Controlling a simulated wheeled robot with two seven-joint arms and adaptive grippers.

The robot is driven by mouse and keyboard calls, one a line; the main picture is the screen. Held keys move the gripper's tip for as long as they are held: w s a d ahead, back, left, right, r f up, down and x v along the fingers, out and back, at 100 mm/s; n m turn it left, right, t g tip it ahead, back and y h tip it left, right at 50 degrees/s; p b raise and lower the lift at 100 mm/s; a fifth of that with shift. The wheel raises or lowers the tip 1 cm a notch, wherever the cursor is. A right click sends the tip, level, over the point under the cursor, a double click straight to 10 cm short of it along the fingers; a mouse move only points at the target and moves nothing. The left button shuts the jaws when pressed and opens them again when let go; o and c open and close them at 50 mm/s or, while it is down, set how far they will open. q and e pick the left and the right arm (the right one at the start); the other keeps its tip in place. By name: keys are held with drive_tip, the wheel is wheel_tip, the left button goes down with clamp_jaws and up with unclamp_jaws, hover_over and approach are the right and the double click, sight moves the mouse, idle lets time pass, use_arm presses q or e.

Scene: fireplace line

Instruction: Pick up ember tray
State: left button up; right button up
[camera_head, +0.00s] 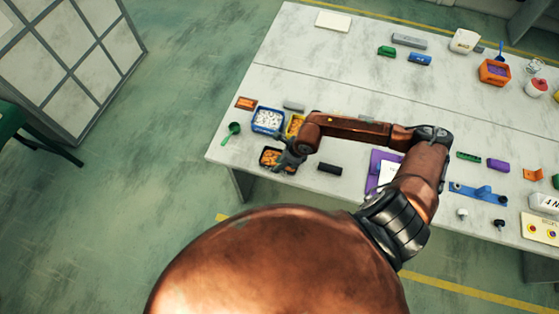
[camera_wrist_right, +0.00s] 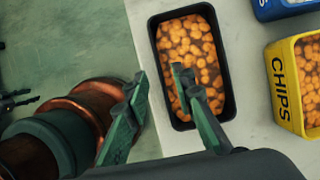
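The ember tray is a black rectangular tray (camera_head: 262,160) filled with orange pieces, near the table's front left edge. It shows whole in length in the right wrist view (camera_wrist_right: 232,104). My right gripper (camera_head: 284,162) is at the tray's right part in the head view and hides some of it. I cannot tell whether either finger touches the tray.
A blue bin (camera_head: 267,130) with white contents and a yellow CHIPS bin (camera_wrist_right: 285,85) stand close to the tray. A green scoop (camera_head: 231,130) lies to the left, and a black block (camera_head: 330,169) to the right. The table edge is near the tray.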

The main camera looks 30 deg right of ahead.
drive_tip(key=shift+x, duration=1.1)
clamp_jaws()
drive_tip(key=shift+a, duration=0.1)
